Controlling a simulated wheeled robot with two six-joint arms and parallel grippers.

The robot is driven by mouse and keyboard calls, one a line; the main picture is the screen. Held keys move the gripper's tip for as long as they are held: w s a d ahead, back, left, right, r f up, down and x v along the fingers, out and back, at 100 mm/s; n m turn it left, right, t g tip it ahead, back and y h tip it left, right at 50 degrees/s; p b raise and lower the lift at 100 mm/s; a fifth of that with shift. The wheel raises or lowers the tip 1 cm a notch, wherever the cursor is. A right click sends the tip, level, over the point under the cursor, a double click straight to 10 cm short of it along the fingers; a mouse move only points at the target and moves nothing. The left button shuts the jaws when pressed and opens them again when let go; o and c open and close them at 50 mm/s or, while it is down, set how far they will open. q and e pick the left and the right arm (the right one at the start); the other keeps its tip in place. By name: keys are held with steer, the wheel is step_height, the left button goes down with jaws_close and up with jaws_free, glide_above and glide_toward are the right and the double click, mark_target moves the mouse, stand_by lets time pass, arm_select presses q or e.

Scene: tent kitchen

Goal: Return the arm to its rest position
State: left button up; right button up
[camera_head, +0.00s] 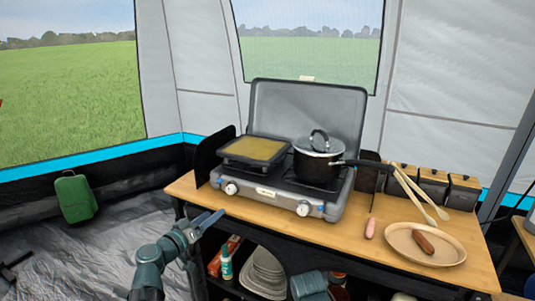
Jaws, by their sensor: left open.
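My left arm comes up from the bottom of the view. Its gripper (205,221) is open and empty, in front of the wooden counter's left front edge and below the stove. It appears apart from the stove, though its distance from the counter edge is hard to judge.
A two-burner camping stove (265,194) stands on the counter (340,238), with a griddle pan (253,150) and a lidded black pot (318,158). A plate (398,242) with a sausage (423,242) is at right. Shelves below hold dishes (264,270) and bottles.

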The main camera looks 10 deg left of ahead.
arm_select(q)
steer(key=s+d+f+m+g+h+p, duration=0.15)
steer(key=s+d+g+p, duration=0.3)
steer(key=d, duration=0.55)
steer(key=s+d+f+m+g+p, duration=0.1)
steer(key=s+d+m+g+p, duration=0.25)
steer(key=d+g, duration=0.45)
steer(key=s+d+g+y+p, duration=0.1)
steer(key=s+g+y+p, duration=0.3)
steer(key=s+y+p, duration=0.5)
steer(key=s+p, duration=0.1)
steer(key=s, duration=0.5)
steer(key=shift+s+r+y, duration=0.2)
steer(key=shift+r+y, duration=0.15)
steer(key=shift+r, duration=0.05)
steer(key=shift+d, duration=0.1)
